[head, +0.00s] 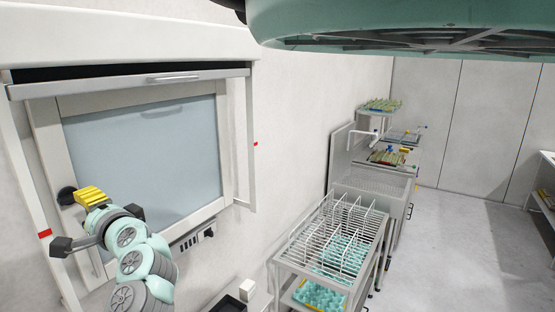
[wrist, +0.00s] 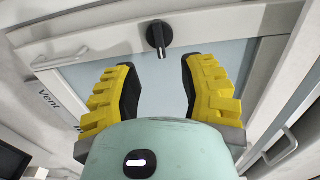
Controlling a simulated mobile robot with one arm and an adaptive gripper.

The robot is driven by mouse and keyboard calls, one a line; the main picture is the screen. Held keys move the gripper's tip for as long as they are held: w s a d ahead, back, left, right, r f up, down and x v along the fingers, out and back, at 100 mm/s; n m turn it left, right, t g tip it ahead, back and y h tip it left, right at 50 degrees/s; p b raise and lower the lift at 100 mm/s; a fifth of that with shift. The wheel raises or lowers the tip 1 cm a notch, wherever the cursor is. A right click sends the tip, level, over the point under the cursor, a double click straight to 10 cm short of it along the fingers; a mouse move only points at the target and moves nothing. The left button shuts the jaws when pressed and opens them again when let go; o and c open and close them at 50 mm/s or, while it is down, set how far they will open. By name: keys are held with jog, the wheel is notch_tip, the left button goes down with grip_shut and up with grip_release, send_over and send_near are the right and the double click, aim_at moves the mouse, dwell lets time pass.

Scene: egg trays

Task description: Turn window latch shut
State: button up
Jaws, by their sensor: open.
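The window (head: 150,150) is a blue-grey pane in a white frame on the left wall. Its latch, a black knob (head: 66,195), is on the left side of the frame, partly beside my gripper's yellow fingers. In the wrist view the latch (wrist: 159,40) is on the white frame, with its lever pointing down the picture toward the pane. My gripper (wrist: 159,72) is open and empty. Its yellow, black-padded fingers are spread to either side of the latch's line, and the latch shows beyond the fingertips, apart from them. In the head view my gripper (head: 90,195) is at the window's left edge.
A white sash bar with a handle (head: 172,78) spans above the window. A panel with sockets (head: 192,240) is below it. A wire-rack cart (head: 300,232) with green trays stands right of the window. The floor (head: 450,230) further right is clear.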

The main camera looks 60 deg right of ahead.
aim_at(73, 197)
jog(key=w+p, duration=0.2)
jog(key=w, duration=0.1)
jog(key=w+p, duration=0.2)
jog(key=w, duration=0.1)
jog(key=shift+w+a+r, duration=0.15)
jog(key=shift+w+r, duration=0.05)
jog(key=shift+w+f+p, duration=0.2)
jog(key=shift+w+p, duration=0.25)
jog(key=shift+w, duration=0.5)
grip_shut()
